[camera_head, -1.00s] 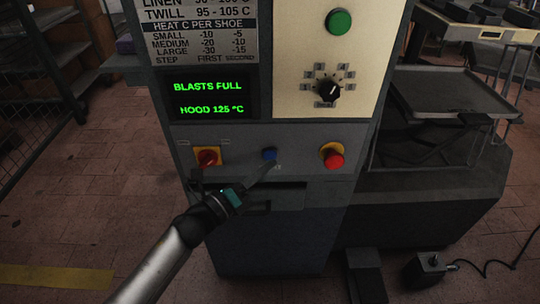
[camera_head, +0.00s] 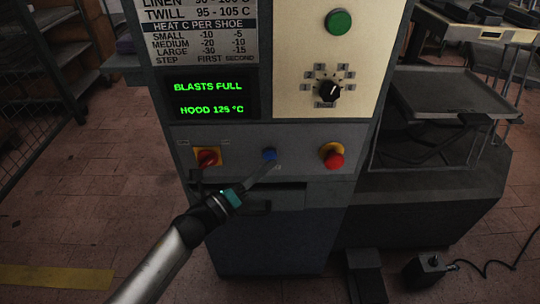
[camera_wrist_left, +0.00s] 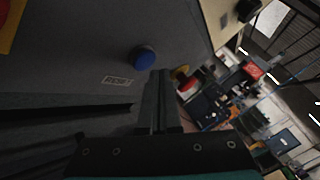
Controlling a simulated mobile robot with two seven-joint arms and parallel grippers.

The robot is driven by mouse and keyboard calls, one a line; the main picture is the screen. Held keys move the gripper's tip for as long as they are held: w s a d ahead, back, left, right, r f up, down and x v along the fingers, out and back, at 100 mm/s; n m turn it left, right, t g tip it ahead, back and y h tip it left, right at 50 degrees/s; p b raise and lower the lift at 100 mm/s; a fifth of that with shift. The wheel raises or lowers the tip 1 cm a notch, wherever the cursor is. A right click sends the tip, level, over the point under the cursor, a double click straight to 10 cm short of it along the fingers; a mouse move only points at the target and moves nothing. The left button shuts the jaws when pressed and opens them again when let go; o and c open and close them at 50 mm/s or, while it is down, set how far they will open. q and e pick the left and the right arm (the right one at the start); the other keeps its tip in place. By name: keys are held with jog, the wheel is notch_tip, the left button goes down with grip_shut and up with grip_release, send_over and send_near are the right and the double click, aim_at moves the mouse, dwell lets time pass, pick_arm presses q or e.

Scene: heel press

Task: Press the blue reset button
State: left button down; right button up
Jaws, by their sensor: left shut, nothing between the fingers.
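The blue reset button (camera_head: 269,154) sits on the grey lower panel of the machine, between a red-and-yellow rotary switch and a red stop button. In the left wrist view the blue button (camera_wrist_left: 142,57) stands out above a small label reading RESET (camera_wrist_left: 117,81). My left gripper (camera_head: 273,163) is shut and empty, its fingertips just below and right of the button in the head view. In the left wrist view the fingertips (camera_wrist_left: 158,73) show beside the button, with a small gap in the picture. Whether they touch it cannot be told. My right gripper is out of view.
The red-and-yellow rotary switch (camera_head: 207,157) is left of the button. The red stop button (camera_head: 333,157) with its yellow collar is to the right. A green button (camera_head: 339,21) and a black dial (camera_head: 328,90) are higher up. A display (camera_head: 211,97) glows green.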

pick_arm(q)
jog(key=shift+w, duration=0.1)
dwell(0.6)
jog(key=shift+w, duration=0.3)
dwell(0.3)
